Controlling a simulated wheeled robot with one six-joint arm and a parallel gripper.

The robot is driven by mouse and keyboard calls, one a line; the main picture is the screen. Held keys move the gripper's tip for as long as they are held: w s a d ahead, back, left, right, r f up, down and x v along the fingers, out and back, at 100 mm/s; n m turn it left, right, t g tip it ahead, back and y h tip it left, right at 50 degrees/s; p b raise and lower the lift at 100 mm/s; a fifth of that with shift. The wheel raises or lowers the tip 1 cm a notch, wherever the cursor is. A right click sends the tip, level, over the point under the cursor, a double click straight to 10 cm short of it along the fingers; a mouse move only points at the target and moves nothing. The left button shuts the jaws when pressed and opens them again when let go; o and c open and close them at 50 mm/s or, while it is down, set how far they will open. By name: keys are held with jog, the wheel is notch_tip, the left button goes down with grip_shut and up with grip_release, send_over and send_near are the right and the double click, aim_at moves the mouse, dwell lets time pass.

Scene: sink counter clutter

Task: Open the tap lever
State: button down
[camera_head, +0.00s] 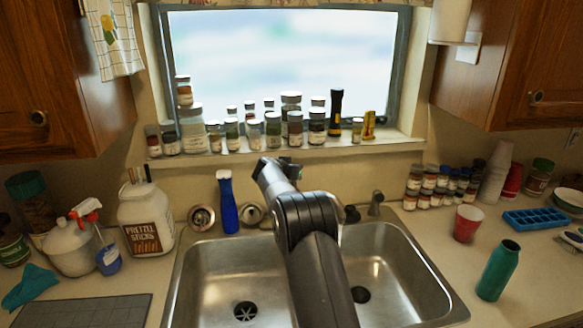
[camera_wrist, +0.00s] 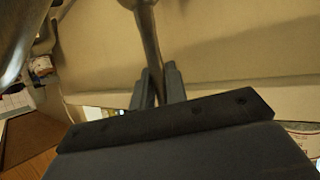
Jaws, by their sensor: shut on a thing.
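In the wrist view, a slim metal bar, which looks like the tap lever (camera_wrist: 149,38), runs down from the top edge between the two fingers of my gripper (camera_wrist: 159,72). The fingers are shut on it, one on each side. In the head view my arm hides most of the tap behind the sink, and I cannot make out the lever there. Part of my gripper (camera_head: 291,168) shows dark beyond the wrist, below the window sill.
A double steel sink (camera_head: 393,262) lies under my arm. A blue bottle (camera_head: 228,205) stands left of my wrist behind the sink. A red cup (camera_head: 467,223) and a teal bottle (camera_head: 498,271) stand at right. Jars (camera_head: 273,130) line the sill.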

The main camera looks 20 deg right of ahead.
jog(key=c, duration=1.4)
grip_release()
jog(key=b+v, duration=0.5)
jog(key=v, duration=0.5)
jog(key=shift+s+a, duration=0.3)
